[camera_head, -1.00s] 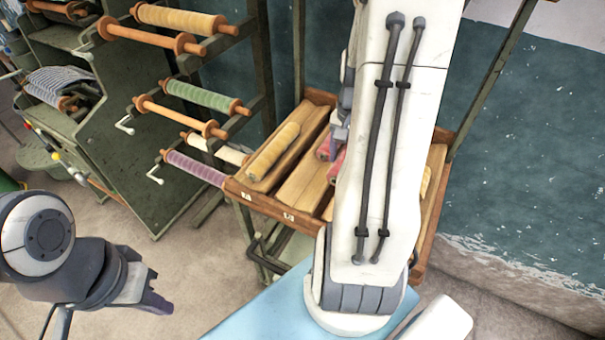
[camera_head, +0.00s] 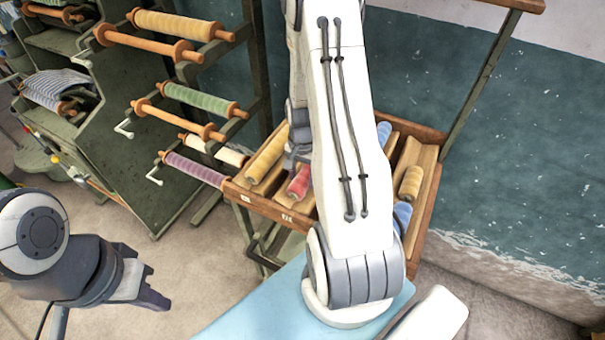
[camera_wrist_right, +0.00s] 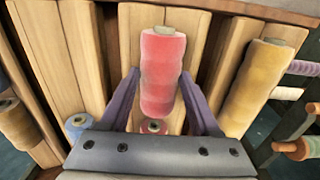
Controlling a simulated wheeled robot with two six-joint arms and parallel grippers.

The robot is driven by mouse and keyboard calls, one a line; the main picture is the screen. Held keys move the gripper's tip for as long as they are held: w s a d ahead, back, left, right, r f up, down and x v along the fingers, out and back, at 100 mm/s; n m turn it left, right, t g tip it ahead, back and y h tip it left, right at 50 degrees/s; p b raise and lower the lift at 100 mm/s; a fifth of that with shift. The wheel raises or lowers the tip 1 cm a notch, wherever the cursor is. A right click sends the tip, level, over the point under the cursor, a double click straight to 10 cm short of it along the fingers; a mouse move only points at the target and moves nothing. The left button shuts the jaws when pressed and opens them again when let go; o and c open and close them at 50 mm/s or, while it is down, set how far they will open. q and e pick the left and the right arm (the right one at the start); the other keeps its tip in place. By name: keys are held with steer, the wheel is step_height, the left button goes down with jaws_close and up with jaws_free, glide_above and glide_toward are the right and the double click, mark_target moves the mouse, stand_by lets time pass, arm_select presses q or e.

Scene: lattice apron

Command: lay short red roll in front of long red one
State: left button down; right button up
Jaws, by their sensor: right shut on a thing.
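A red roll (camera_wrist_right: 162,75) sits between the two fingers of my right gripper (camera_wrist_right: 163,100), which is shut on it. Its front part shows in the head view (camera_head: 299,182), over a groove near the tray's front edge. I cannot tell whether it touches the groove. A second red roll (camera_wrist_right: 153,127) shows only its end in the right wrist view, behind the held one in line with it. Its length is hidden by the gripper, and my right arm covers that area in the head view. My left gripper (camera_head: 152,285) hangs empty over the floor at the left.
The grooved wooden tray (camera_head: 263,203) also holds a yellow roll (camera_head: 266,157) left of the red one, with a shorter yellow roll (camera_head: 411,183) and blue rolls (camera_head: 402,214) to the right. A green rack (camera_head: 120,130) with spools stands left.

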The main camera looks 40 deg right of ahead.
steer(key=shift+f+b, duration=0.35)
steer(key=shift+f, duration=0.1)
steer(key=o, duration=1.5)
steer(key=shift+c, duration=0.2)
